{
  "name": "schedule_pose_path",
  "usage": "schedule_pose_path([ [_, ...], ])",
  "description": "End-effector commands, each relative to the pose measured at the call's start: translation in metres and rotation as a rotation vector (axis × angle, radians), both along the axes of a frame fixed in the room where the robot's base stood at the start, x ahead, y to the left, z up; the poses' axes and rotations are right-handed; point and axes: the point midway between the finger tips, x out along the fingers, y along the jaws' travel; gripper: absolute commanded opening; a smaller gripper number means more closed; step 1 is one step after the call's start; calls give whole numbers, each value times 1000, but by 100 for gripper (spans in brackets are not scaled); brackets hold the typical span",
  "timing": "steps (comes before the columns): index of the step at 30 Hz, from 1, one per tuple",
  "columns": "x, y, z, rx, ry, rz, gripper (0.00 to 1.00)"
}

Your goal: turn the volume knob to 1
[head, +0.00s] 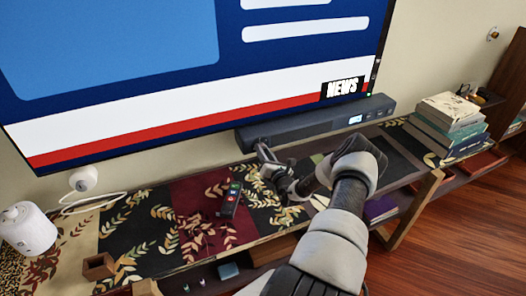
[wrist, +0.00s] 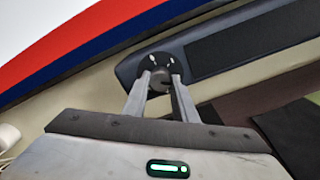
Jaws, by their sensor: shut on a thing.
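The volume knob (wrist: 160,77) is on a round dark face with small white marks at the left end of the black soundbar (head: 310,126). The soundbar also shows in the wrist view (wrist: 250,45). My gripper (head: 260,147) reaches that end of the bar from the front. In the wrist view its two fingers (wrist: 160,83) are closed on either side of the knob. In the head view the knob is hidden behind my gripper. The marks are too small to read. A small lit display (head: 355,119) is on the bar's right part; its text cannot be read.
A large TV (head: 200,60) stands behind the bar. A remote (head: 231,198) lies on the patterned cabinet top (head: 130,240) left of my arm. A book stack (head: 448,125) stands at the right. A white round device (head: 28,228) is at the far left.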

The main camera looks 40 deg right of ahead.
Motion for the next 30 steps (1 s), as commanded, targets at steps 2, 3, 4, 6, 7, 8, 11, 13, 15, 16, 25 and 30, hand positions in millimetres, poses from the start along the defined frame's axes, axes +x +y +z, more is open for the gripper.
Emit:
schedule_pose_path([
  [2, -1, -1, 0, -72, 18, -1, 3],
  [3, 0, -1, 0, -109, 26, -1, 3],
  [4, 0, -1, 0, -136, 32, -1, 3],
  [6, 0, -1, 0, -201, 48, 0, 3],
  [7, 0, -1, 0, -230, 56, 1, 3],
  [8, 0, -1, -1, -258, 63, 1, 3],
  [11, 0, -2, 0, -350, 84, 0, 3],
  [13, -1, -2, 0, -414, 99, 0, 3],
  [15, -1, -2, -1, -478, 115, 0, 3],
  [16, 0, -2, -1, -507, 122, 0, 3],
  [25, -1, -2, -1, -768, 184, 0, 3],
  [30, -1, -3, -1, -884, 212, 0, 3],
])
